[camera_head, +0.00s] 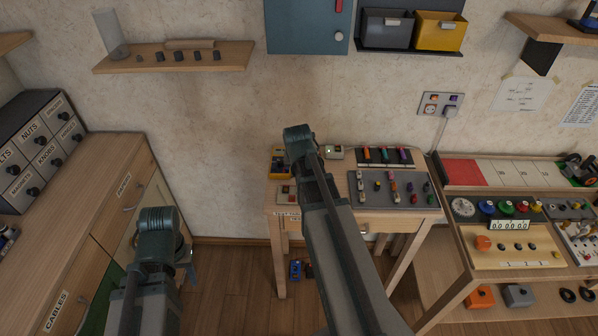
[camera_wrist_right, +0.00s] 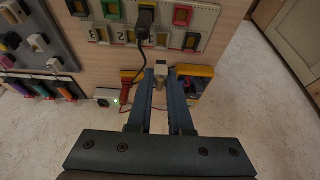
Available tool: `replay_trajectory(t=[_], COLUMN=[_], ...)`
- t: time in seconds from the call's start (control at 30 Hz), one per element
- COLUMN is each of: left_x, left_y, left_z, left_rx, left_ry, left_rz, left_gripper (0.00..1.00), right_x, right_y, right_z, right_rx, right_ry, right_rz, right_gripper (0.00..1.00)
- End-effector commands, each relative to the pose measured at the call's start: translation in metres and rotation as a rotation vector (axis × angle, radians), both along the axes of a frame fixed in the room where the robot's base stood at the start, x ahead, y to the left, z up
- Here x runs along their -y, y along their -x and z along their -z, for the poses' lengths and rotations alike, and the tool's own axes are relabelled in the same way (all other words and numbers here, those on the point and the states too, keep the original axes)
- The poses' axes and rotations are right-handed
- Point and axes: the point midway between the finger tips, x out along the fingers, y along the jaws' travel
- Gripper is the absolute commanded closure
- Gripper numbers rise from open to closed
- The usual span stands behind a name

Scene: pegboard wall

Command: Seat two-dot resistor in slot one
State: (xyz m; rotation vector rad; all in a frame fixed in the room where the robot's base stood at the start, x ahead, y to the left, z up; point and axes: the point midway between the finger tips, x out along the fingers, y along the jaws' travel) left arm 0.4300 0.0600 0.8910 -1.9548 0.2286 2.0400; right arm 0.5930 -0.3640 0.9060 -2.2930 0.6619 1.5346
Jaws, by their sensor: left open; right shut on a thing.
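In the right wrist view my right gripper (camera_wrist_right: 161,74) is shut on a small pale block (camera_wrist_right: 161,68), its fingers on both sides. No dots can be made out on it. The block is close to the near edge of a light slot panel (camera_wrist_right: 207,22) with coloured frames and upside-down numbers; I cannot tell whether it touches. In the head view my right arm (camera_head: 340,235) covers its gripper and most of this panel. My left gripper (camera_head: 186,256) is open and empty, low at the left, mostly hidden behind its own wrist.
A black plug (camera_wrist_right: 146,16) with a cable sits in the panel. A yellow meter (camera_wrist_right: 196,74) and red probe (camera_wrist_right: 130,88) lie close to the right fingers. A grey board (camera_head: 418,197) of coloured parts stands right of my arm. A drawer cabinet (camera_head: 100,160) stands left.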

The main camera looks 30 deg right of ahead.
Motion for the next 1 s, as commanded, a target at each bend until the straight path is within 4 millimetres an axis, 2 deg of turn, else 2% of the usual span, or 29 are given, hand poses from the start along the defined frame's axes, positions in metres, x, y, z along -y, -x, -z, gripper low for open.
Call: replay_trajectory(t=[0.03, 0.2, 0.4, 1.0], left_x=[0.000, 0.000, 0.000, 0.000], left_y=[0.000, 0.000, 0.000, 0.000], left_z=[0.009, 0.027, 0.040, 0.041], left_rx=[0.000, 0.000, 0.000, 0.000], left_ry=[0.000, 0.000, 0.000, 0.000], left_rz=[0.000, 0.000, 0.000, 0.000], left_gripper=[0.50, 0.50, 0.50, 0.50], right_x=[0.000, 0.000, 0.000, 0.000], right_y=[0.000, 0.000, 0.000, 0.000], right_z=[0.009, 0.027, 0.040, 0.041], right_rx=[0.000, 0.000, 0.000, 0.000], right_ry=[0.000, 0.000, 0.000, 0.000], right_rz=[0.000, 0.000, 0.000, 0.000], right_gripper=[1.00, 1.00, 1.00, 1.00])
